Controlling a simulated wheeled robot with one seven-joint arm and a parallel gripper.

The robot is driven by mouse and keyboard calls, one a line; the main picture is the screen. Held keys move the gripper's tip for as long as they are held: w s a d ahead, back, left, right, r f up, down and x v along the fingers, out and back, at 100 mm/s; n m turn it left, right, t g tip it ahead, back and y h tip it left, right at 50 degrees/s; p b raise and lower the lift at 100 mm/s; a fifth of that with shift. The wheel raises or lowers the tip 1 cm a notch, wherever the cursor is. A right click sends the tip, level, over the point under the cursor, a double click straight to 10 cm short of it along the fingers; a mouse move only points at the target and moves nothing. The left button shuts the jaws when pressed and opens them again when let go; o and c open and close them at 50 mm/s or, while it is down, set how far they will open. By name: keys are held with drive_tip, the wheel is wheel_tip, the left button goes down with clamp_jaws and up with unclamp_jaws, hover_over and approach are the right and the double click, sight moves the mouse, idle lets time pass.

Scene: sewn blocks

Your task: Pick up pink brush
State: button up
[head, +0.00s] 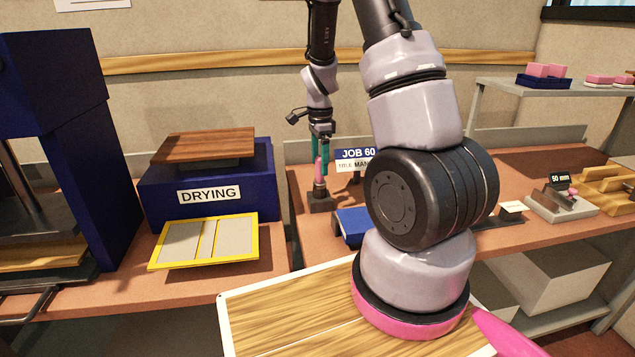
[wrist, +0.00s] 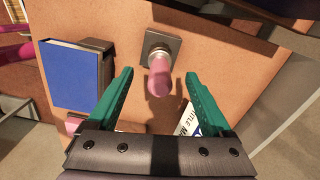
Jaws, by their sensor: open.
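The pink brush (head: 319,188) stands upright in a small dark square holder (head: 320,203) on the reddish bench in the head view. In the wrist view the brush (wrist: 159,78) is seen nearly end-on, rising from its holder (wrist: 160,45). My gripper (head: 320,172) points down over the brush, with its teal fingers around the upper part. In the wrist view my gripper (wrist: 159,75) is open, with one finger on each side of the brush. Gaps show on both sides there, so the fingers look clear of it.
A blue book (head: 352,227) lies right of the holder; it also shows in the wrist view (wrist: 72,75). A JOB 60 sign (head: 356,155) stands close behind. A navy box labelled DRYING (head: 160,195) and a yellow-framed screen (head: 205,241) are at the left.

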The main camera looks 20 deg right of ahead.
sight(320, 182)
wheel_tip(320, 182, down, 6)
drive_tip(key=shift+r, duration=0.15)
clamp_jaws()
drive_tip(key=shift+r, duration=5.05)
